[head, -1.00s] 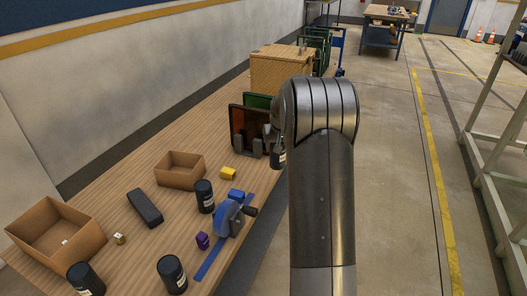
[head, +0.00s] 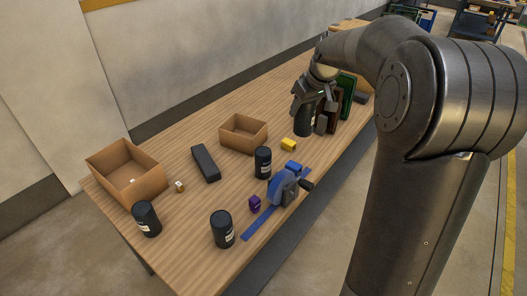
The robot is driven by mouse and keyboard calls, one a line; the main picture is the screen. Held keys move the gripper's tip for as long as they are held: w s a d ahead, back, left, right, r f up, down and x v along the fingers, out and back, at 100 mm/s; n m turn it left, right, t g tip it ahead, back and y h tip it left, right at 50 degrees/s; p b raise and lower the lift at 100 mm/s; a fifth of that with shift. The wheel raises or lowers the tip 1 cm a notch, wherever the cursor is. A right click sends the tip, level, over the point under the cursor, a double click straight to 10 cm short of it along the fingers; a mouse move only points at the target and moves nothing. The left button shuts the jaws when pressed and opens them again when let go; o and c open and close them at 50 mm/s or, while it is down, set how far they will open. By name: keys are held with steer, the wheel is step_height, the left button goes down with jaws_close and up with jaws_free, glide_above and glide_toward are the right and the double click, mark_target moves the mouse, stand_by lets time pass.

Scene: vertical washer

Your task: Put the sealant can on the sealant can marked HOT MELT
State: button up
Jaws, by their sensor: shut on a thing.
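My gripper (head: 309,112) points down over the far part of the bench and is shut on a black can (head: 303,128). The held can looks upright; I cannot tell whether its base touches the bench. Three other black cans stand upright on the bench: one at the front left (head: 147,219), one at the front middle (head: 222,230) and one near the blue tool (head: 263,163). Each has a small pale label. The labels are too small to read, so I cannot tell which one says HOT MELT.
Two open cardboard boxes, left (head: 128,172) and middle (head: 243,132), stand on the wooden bench (head: 190,262). A dark case (head: 205,163), yellow block (head: 288,144), purple block (head: 254,203) and blue clamp-like tool (head: 284,188) lie around the cans. Green panels (head: 347,98) stand behind my gripper.

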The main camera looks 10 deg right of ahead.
steer(key=shift+s+a+n, duration=0.1)
steer(key=shift+a+n, duration=0.2)
steer(key=shift+a, duration=0.85)
steer(key=shift+w+a+f, duration=0.8)
steer(key=shift+a+f, duration=0.8)
steer(key=shift+f, duration=0.1)
steer(key=shift+w+a+f, duration=0.75)
steer(key=shift+a+f, duration=0.8)
steer(key=shift+f, duration=0.2)
steer(key=shift+w+a+f, duration=0.8)
steer(key=shift+a+f, duration=0.8)
steer(key=shift+f, duration=0.1)
steer(key=shift+f, duration=0.15)
steer(key=o, duration=1.3)
